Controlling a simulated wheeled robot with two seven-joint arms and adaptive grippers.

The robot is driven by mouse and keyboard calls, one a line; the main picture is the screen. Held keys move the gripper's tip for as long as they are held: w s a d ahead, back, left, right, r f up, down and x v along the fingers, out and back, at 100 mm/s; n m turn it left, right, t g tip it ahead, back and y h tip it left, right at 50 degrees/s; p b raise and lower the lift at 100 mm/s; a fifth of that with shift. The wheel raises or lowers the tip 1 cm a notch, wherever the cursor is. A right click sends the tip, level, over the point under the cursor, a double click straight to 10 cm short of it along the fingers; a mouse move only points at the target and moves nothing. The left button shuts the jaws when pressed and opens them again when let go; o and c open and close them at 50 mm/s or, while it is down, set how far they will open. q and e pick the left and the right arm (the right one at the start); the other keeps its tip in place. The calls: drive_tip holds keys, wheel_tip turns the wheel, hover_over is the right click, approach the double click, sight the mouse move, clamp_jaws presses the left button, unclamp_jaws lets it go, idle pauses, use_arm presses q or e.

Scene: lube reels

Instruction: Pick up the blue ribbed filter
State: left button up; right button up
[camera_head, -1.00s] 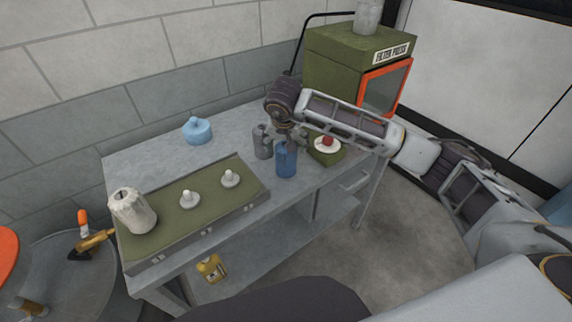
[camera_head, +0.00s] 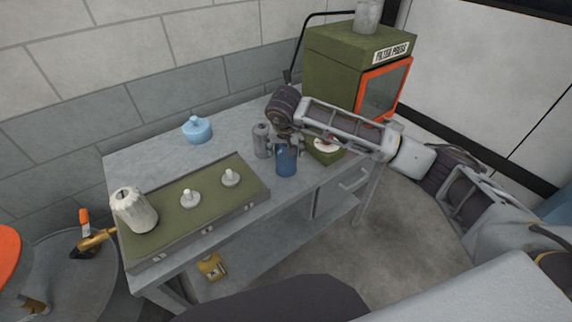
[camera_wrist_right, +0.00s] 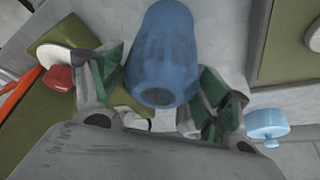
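The blue ribbed filter (camera_head: 287,163) stands upright near the front edge of the bench, right of the green tray. My right gripper (camera_head: 286,142) is over its top, with one finger on each side. In the right wrist view, the filter (camera_wrist_right: 162,55) lies between the green-padded fingers of my right gripper (camera_wrist_right: 160,88). The fingers look spread, and the pads are close to its sides; firm contact cannot be made out. My left gripper is not in view.
A grey filter (camera_head: 261,141) stands just left of my right gripper. A green block with a white and red top (camera_head: 326,150) is close on the right. The green tray (camera_head: 222,202) carries a white ribbed filter (camera_head: 135,210). A light-blue container (camera_head: 197,130) stands behind.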

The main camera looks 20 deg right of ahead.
drive_tip(key=c, duration=1)
drive_tip(key=shift+c, duration=0.5)
drive_tip(key=shift+r, duration=0.15)
drive_tip(key=shift+w+r, duration=0.1)
drive_tip(key=shift+r, duration=0.65)
wheel_tip(320, 180, up, 6)
drive_tip(key=shift+r+b, duration=0.1)
drive_tip(key=shift+b, duration=0.45)
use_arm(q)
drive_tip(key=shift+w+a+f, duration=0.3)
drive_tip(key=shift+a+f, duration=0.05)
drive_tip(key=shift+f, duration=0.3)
use_arm(e)
drive_tip(key=shift+r, duration=1)
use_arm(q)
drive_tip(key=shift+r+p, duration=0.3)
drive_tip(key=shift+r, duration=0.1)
use_arm(e)
drive_tip(key=shift+d, duration=0.25)
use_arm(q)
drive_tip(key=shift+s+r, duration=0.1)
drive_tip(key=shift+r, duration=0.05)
use_arm(e)
drive_tip(key=shift+s+d, duration=0.1)
drive_tip(key=shift+s, duration=0.1)
